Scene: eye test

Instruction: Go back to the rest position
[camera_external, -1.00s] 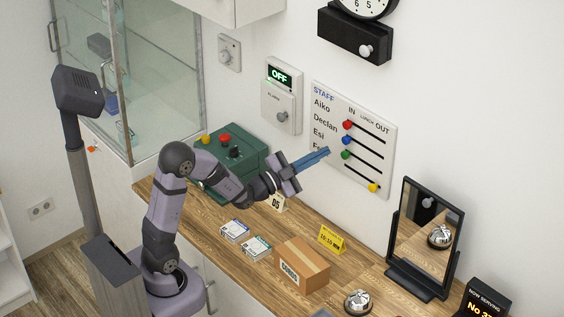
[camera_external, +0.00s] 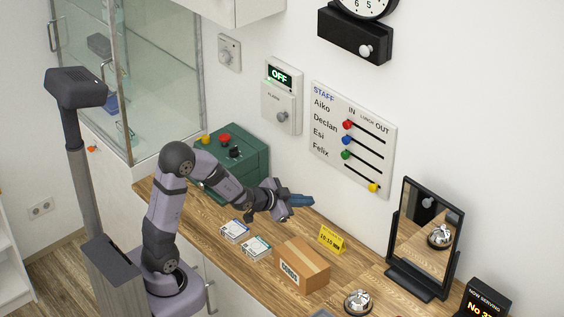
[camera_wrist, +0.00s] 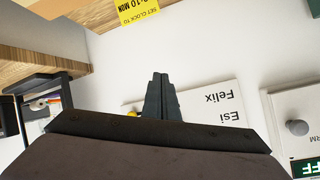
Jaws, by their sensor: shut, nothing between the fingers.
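My gripper (camera_external: 301,200) is at the end of my arm, above the wooden counter (camera_external: 205,229) and in front of the wall with the staff board (camera_external: 362,125). Its blue fingers are together and hold nothing. In the wrist view my gripper (camera_wrist: 160,82) shows as two dark fingers pressed side by side, pointing at the white wall. Part of the staff board (camera_wrist: 215,100) shows upside down behind them, with the names Esi and Felix readable.
A cardboard box (camera_external: 302,265), two small cards (camera_external: 257,248), a yellow sign (camera_external: 332,239) and a bell (camera_external: 358,301) are on the counter. A mirror (camera_external: 425,235) stands at right. A green control box (camera_external: 233,160) is behind my arm. Free air surrounds my gripper.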

